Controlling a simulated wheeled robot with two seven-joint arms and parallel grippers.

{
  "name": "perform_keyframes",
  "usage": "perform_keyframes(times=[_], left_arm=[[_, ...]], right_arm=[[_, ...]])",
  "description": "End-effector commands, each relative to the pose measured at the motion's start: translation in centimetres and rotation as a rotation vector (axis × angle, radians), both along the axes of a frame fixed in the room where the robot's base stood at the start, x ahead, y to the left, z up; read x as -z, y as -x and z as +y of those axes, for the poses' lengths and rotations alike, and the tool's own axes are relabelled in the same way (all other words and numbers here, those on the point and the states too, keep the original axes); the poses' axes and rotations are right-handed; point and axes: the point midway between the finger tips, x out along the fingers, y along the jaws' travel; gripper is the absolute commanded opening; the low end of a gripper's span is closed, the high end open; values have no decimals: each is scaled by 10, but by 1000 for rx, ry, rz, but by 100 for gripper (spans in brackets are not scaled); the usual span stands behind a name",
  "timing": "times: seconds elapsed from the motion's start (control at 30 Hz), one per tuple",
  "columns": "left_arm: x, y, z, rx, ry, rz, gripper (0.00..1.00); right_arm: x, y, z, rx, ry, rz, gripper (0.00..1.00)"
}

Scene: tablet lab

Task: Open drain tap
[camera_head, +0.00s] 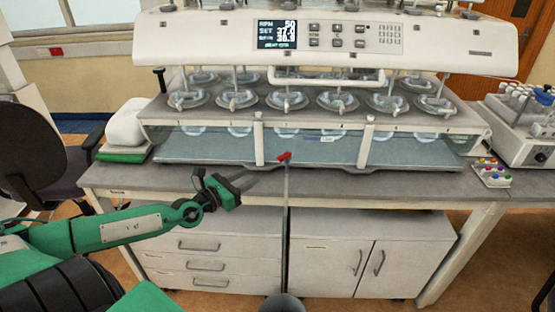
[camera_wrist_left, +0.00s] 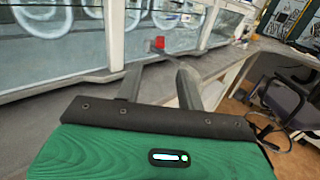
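The drain tap has a red handle (camera_head: 284,156) on the front middle edge of the dissolution bath, above a thin grey pipe (camera_head: 286,220) running down the bench front. The red handle also shows in the left wrist view (camera_wrist_left: 158,43), ahead of and between the finger directions. My left gripper (camera_head: 262,179) is just left of and slightly below the tap in the head view. Its two grey fingers are apart and empty, as the left wrist view shows (camera_wrist_left: 155,78). It appears not to touch the tap. My right gripper is not in view.
The dissolution tester (camera_head: 420,45) with several vessels stands on the bench (camera_head: 225,178). A rack of coloured caps (camera_head: 492,174) and another instrument (camera_head: 525,125) are at the right. A green-and-white stack (camera_head: 125,152) is at the left. Drawers and cabinet doors lie below.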

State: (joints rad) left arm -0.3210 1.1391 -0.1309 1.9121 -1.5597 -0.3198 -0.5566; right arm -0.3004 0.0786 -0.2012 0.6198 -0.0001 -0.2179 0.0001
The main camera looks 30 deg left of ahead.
Motion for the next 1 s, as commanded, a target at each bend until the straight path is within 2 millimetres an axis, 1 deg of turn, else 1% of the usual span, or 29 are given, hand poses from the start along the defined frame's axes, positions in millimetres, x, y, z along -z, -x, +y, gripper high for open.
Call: perform_keyframes(times=[0.03, 0.47, 0.73, 1.0], left_arm=[[-2, -4, -1, -1, 2, -4, 38], [-3, -44, -10, 1, 5, -3, 38], [-3, -74, -16, 1, 5, -2, 38], [-1, -105, -23, 2, 3, -1, 38]], right_arm=[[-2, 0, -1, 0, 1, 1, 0], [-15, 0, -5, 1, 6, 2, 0], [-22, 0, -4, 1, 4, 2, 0], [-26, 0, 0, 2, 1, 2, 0]])
